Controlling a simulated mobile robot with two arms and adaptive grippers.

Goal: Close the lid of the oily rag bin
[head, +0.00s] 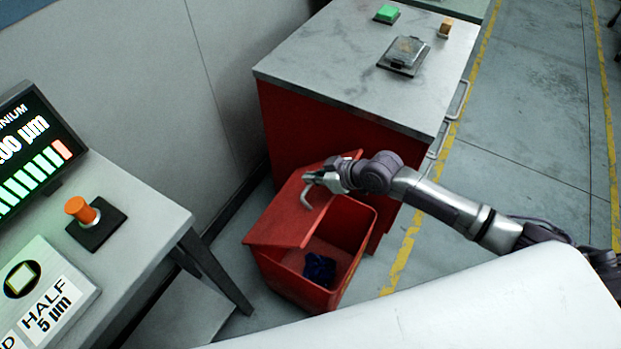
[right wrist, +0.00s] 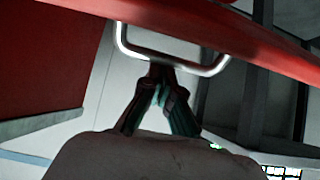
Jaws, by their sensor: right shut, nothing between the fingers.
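The red oily rag bin (head: 345,290) stands on the floor in front of a red cabinet. Its red lid (head: 282,222) is tilted partly open, with the opening facing right and front. A dark blue rag (head: 319,269) lies inside. My right gripper (head: 322,180) is at the upper part of the lid, shut and empty. In the right wrist view, its closed fingertips (right wrist: 160,72) are at a silver handle loop (right wrist: 122,42) on the red lid; I cannot tell whether they touch it. My left gripper is not in view.
The red cabinet (head: 290,125) with a grey top stands right behind the bin. A grey table (head: 135,205) with an orange button (head: 80,209) and a display (head: 30,150) is at left. Open floor (head: 500,170) with yellow lines lies to the right.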

